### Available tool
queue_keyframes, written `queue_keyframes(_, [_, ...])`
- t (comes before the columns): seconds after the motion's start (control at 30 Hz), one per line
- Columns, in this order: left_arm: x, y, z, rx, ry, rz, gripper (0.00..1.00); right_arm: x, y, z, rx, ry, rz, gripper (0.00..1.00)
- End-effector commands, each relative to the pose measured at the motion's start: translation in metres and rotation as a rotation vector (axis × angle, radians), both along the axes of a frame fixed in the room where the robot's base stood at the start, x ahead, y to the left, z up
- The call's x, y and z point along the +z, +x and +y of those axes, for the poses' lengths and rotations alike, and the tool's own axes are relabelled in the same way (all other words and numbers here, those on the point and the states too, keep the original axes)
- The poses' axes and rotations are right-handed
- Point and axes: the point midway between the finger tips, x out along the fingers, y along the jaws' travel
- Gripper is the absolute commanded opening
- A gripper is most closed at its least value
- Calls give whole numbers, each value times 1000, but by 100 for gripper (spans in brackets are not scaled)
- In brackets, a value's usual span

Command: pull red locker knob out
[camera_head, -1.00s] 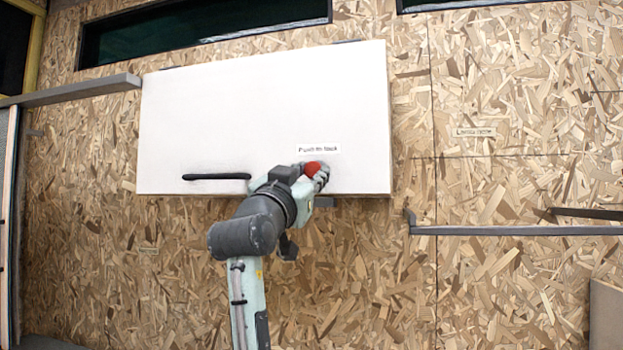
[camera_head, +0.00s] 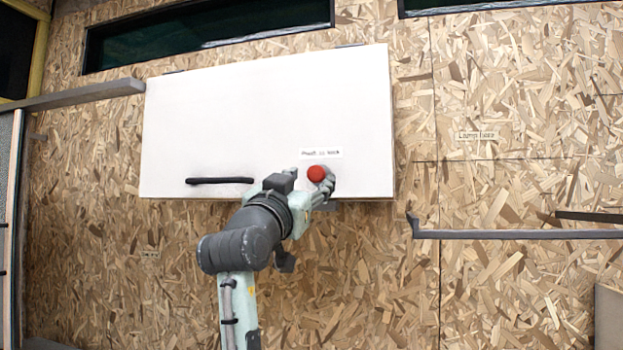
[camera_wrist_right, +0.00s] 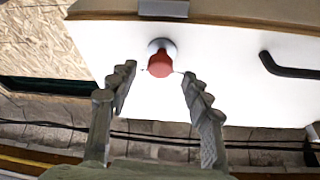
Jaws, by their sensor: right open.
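The red locker knob (camera_head: 316,173) is on the lower right of the white locker door (camera_head: 250,115), just under a small label. In the right wrist view the knob (camera_wrist_right: 160,65) stands on a round pale base against the door. My right gripper (camera_wrist_right: 159,83) is open, with one finger on each side below the knob. A gap shows between the fingertips and the knob, and nothing is held. In the head view my right gripper (camera_head: 318,184) is at the door's lower edge, partly behind its own wrist. My left gripper is not in view.
A black handle (camera_head: 219,180) is on the door left of the knob. A grey rail (camera_head: 515,234) runs along the chipboard wall (camera_head: 510,130) at the right. Another grey bar (camera_head: 85,95) meets the door's left side. Dark windows are above.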

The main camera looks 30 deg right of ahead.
Motion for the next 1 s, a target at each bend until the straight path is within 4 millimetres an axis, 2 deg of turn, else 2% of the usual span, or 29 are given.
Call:
queue_keyframes(0.2, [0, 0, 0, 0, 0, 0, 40, -20, -25, 37, 4, 2, 2, 50])
queue_keyframes(0.4, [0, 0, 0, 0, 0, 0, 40, -32, -45, 63, 3, 2, 2, 50])
queue_keyframes(0.6, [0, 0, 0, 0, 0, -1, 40, -38, -54, 74, 1, 2, 1, 50])
queue_keyframes(1.0, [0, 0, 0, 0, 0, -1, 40, -38, -54, 75, 1, 1, 0, 50])
